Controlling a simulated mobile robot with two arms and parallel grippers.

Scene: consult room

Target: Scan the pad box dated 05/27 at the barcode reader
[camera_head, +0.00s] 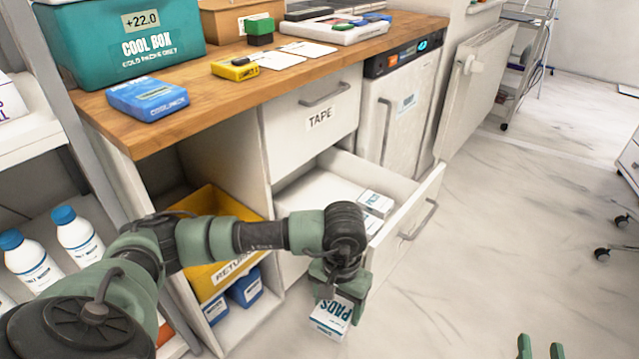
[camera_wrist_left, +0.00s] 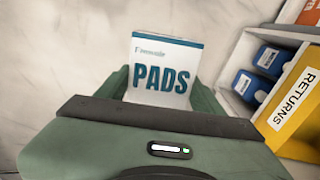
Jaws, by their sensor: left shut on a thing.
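My left gripper (camera_head: 338,298) is shut on a white pad box (camera_head: 331,318) with a teal band, held in front of the open drawer. In the left wrist view the same box (camera_wrist_left: 163,70) shows the word PADS between the fingers; no date is readable. More small white boxes (camera_head: 375,203) lie in the open drawer (camera_head: 310,190). My right gripper (camera_head: 540,350) shows only as two green fingertips at the bottom edge, apart with nothing between them. I cannot tell for sure which item is the barcode reader; a yellow and black device (camera_head: 236,69) lies on the counter.
The wooden counter (camera_head: 215,100) holds a teal cool box (camera_head: 120,40), a blue pack (camera_head: 148,97), white cards and a green-black block (camera_head: 260,30). A yellow RETURNS bin (camera_head: 222,208) stands below, left of the drawer.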

